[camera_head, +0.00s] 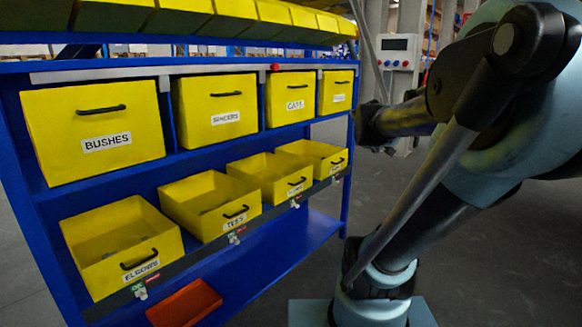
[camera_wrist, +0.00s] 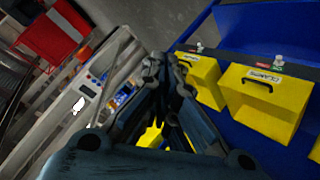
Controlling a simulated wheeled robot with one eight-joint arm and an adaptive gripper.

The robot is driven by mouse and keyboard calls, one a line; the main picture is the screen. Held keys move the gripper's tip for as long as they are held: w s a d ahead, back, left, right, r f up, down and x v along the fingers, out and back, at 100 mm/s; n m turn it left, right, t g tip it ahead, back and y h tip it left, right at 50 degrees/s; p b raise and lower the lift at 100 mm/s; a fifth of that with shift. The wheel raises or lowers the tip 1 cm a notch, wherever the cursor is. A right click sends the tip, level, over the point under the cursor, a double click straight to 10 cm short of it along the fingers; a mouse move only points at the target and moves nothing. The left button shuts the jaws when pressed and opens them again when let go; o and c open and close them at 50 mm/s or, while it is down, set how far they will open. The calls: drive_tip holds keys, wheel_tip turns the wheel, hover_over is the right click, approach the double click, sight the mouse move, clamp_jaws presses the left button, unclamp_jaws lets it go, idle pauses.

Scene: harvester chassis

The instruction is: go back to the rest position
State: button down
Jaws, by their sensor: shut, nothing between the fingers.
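My gripper (camera_wrist: 153,66) shows in the wrist view with its fingertips together and nothing between them. In that view it hangs in the air, with yellow bins to its right. In the head view my arm fills the right side, and the gripper end is at most partly seen near the rack's right edge. The blue rack (camera_head: 345,190) stands on the left with labelled yellow bins. The bushes bin (camera_head: 60,135) is in the upper row, and the elbows bin (camera_head: 105,272) and tees bin (camera_head: 195,222) are in the lower row.
An orange-red tray (camera_head: 184,304) lies on the rack's bottom shelf. A grey control box (camera_head: 397,50) stands behind the rack. A red box (camera_wrist: 52,38) shows at upper left in the wrist view. Grey floor (camera_head: 460,270) is open right of the rack.

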drive_tip(key=s+a+f+m+g+y, duration=0.1)
drive_tip(key=s+a+f+g, duration=0.3)
drive_tip(key=s+f, duration=0.6)
drive_tip(key=s+a+f+m+g+y, duration=0.1)
drive_tip(key=s+a+f+g+y, duration=0.2)
drive_tip(key=s+a+f, duration=0.3)
drive_tip(key=s+f+g, duration=0.1)
drive_tip(key=s+f, duration=0.3)
drive_tip(key=s, duration=0.4)
drive_tip(key=shift+s+f+y, duration=0.35)
drive_tip(key=shift+y, duration=0.05)
